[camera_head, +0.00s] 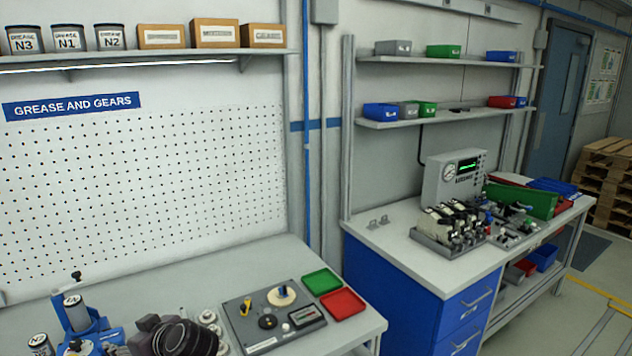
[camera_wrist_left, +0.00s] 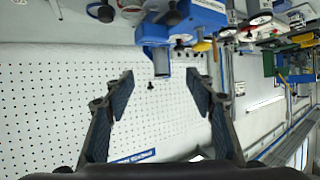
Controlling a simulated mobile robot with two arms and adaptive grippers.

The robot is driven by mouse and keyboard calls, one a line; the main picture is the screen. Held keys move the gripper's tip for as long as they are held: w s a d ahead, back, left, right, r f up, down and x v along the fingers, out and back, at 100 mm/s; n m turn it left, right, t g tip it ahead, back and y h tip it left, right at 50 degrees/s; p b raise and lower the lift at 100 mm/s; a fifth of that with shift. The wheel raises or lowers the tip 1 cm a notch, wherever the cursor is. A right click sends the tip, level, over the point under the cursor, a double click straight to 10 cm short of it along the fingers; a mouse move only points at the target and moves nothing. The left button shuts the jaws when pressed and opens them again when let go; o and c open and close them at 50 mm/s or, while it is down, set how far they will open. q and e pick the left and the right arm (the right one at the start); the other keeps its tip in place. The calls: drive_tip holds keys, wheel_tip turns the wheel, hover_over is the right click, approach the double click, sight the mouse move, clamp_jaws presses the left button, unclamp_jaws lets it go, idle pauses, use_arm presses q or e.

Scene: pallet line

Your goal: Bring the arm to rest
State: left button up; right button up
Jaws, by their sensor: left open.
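My left gripper shows large in the left wrist view (camera_wrist_left: 160,90), its two dark fingers spread apart with nothing between them. The wrist picture is upside down, and the white pegboard lies behind the fingers. In the head view a dark part of my left arm (camera_head: 178,338) shows at the bottom edge, over the front of the grease bench (camera_head: 230,280); its fingers cannot be made out clearly there. My right gripper is in neither view.
Close to the arm stand a blue device (camera_head: 78,318) and a grey panel with a white wheel (camera_head: 270,318). Green (camera_head: 321,281) and red (camera_head: 342,303) trays lie to the right. A second bench (camera_head: 400,235) holds a tester (camera_head: 453,180). Open space shows before the pegboard (camera_head: 140,190).

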use_arm(q)
drive_tip(key=s+d+f+m+h, duration=0.3)
drive_tip(key=s+d+f+m, duration=0.1)
drive_tip(key=s+f, duration=0.4)
drive_tip(key=s+d+f+m+h, duration=0.3)
drive_tip(key=s+d+f, duration=0.2)
drive_tip(key=s+f, duration=0.3)
drive_tip(key=s+d+m+g+h, duration=0.1)
drive_tip(key=s+d+m+h, duration=0.25)
drive_tip(key=s+d, duration=0.4)
drive_tip(key=s+d+m+g+h, duration=0.1)
drive_tip(key=s+d+m+h, duration=0.25)
drive_tip(key=s, duration=0.75)
wheel_tip(320, 180, down, 31)
drive_tip(key=s+g+y+b, duration=0.1)
drive_tip(key=g+b, duration=0.1)
drive_tip(key=b, duration=0.4)
drive_tip(key=s+a+f+b, duration=0.1)
drive_tip(key=s+f+b, duration=0.1)
drive_tip(key=s+f, duration=0.6)
drive_tip(key=s+a+f+g+b, duration=0.1)
drive_tip(key=s+f+b, duration=0.1)
drive_tip(key=s+f, duration=0.7)
wheel_tip(320, 180, down, 5)
drive_tip(key=shift+s+a+r, duration=0.1)
drive_tip(key=shift+s+a, duration=0.15)
drive_tip(key=shift+s, duration=0.05)
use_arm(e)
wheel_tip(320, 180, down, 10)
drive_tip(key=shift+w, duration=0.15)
